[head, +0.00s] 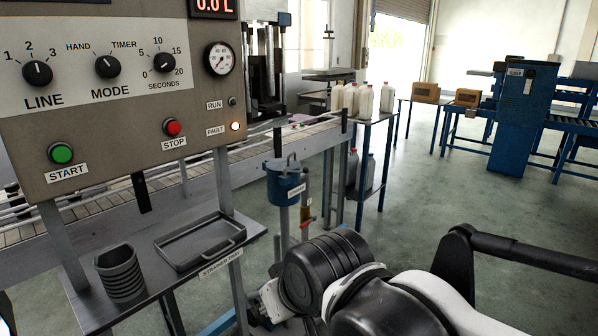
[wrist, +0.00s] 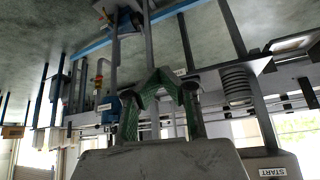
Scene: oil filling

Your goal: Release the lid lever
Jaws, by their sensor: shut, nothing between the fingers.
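A blue canister (head: 285,182) stands on a grey post in the middle of the head view. The wrist view appears upside down, and the blue canister (wrist: 111,109) shows there left of my fingers, partly hidden. I cannot make out the lever's exact position in that view. My gripper (wrist: 160,80) is shut and empty, its green-padded fingers meeting at the tips. In the head view my arm is low in front of the post, apart from the lid, and hides my fingertips.
A control panel (head: 120,75) fills the left, above a shelf with an empty tray (head: 200,241) and a ribbed cup (head: 120,273). A conveyor (head: 165,200) runs behind. A red-handled valve (head: 307,222) is beside the post. Open floor (head: 450,190) lies to the right.

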